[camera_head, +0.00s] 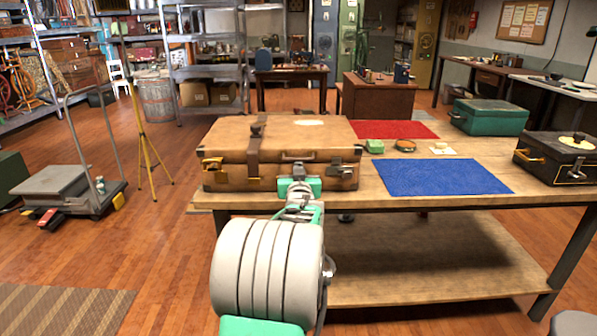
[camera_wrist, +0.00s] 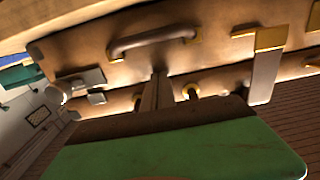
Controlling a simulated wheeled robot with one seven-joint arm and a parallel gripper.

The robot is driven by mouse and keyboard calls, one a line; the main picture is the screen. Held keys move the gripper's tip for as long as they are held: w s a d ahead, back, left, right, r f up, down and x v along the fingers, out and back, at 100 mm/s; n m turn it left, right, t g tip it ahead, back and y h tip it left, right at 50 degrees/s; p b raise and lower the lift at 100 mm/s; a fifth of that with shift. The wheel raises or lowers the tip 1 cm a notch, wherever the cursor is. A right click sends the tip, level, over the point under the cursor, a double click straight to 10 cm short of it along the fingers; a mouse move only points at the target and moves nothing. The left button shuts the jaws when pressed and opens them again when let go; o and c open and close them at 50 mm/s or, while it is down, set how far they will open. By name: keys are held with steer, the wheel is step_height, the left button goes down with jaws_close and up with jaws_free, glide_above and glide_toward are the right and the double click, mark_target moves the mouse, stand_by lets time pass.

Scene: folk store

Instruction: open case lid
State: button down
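The tan leather case (camera_head: 290,165) lies at the left end of the workbench with its lid (camera_head: 205,130) down. A brown strap with a buckle (camera_head: 257,130) runs over the lid and down the front. The front has a handle (camera_head: 297,155), a gold latch (camera_head: 212,165) at left and a dull metal latch (camera_head: 336,161) at right. My gripper (camera_head: 300,184) is at the lower front of the case, right of the strap. The wrist view shows the case front close up, with the handle (camera_wrist: 152,42). The finger opening and any contact are unclear.
A green case (camera_head: 489,117) and a dark case (camera_head: 560,160) stand farther right. A yellow tripod (camera_head: 148,150) stands left of the workbench (camera_head: 360,198).

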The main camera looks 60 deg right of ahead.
mark_target(298, 152)
steer(key=shift+s+a+b, duration=0.15)
steer(key=shift+a+b, duration=0.15)
steer(key=shift+b, duration=0.05)
steer(key=shift+r, duration=0.1)
steer(key=shift+r+p, duration=0.5)
steer(key=shift+r, duration=0.9)
steer(key=shift+r+p, duration=0.5)
steer(key=shift+r, duration=0.75)
steer(key=shift+d+r+p, duration=0.15)
steer(key=shift+r+p, duration=0.35)
steer(key=shift+r, duration=0.8)
